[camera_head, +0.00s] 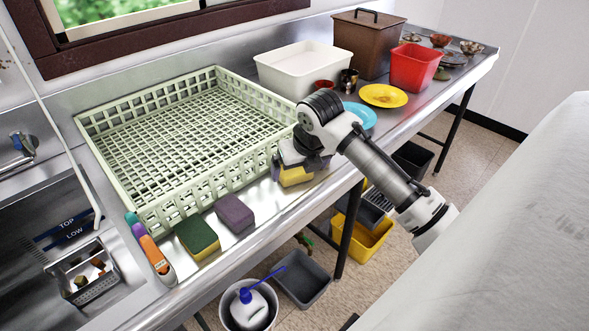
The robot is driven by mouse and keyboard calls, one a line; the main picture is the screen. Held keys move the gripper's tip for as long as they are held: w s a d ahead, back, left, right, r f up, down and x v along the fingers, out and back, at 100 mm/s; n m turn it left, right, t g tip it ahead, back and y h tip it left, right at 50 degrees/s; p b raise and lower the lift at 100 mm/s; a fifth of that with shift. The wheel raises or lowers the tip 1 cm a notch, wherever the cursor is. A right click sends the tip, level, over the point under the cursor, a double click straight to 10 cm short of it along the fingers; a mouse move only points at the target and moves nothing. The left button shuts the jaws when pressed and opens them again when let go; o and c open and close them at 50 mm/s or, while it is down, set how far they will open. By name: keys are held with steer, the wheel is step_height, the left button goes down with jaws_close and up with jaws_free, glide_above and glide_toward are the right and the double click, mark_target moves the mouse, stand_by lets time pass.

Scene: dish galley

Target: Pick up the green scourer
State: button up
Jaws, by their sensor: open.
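The green scourer (197,235), a block with a dark green top and a yellow lower layer, lies on the steel counter in front of the pale green rack. A purple scourer (235,213) lies just to its right. My gripper (291,172) is open, farther right along the counter, pointing down and apart from the green scourer. A yellow block (297,178) with a greyish top shows under my gripper, partly hidden by it. I cannot tell whether the fingers touch that block.
The large pale green rack (160,208) stands behind the scourers. The counter's front edge is near. A sink lies left; a white tub (304,70) stands behind my gripper.

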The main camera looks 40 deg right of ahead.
mark_target(299, 174)
steer(key=shift+x, duration=1.5)
steer(key=shift+c, duration=0.4)
steer(key=c, duration=1)
steer(key=shift+r, duration=0.1)
steer(key=shift+s+r, duration=0.1)
steer(key=shift+r, duration=0.05)
step_height(299, 174, up, 7)
steer(key=shift+f+b, duration=0.15)
steer(key=shift+b, duration=1)
steer(key=s+b, duration=0.1)
steer(key=s, duration=0.5)
steer(key=s+d+b, duration=0.1)
steer(key=s+b, duration=0.1)
steer(key=s, duration=0.5)
steer(key=s+b, duration=0.2)
steer(key=s, duration=0.4)
steer(key=shift+s+d, duration=0.25)
steer(key=shift+s, duration=0.1)
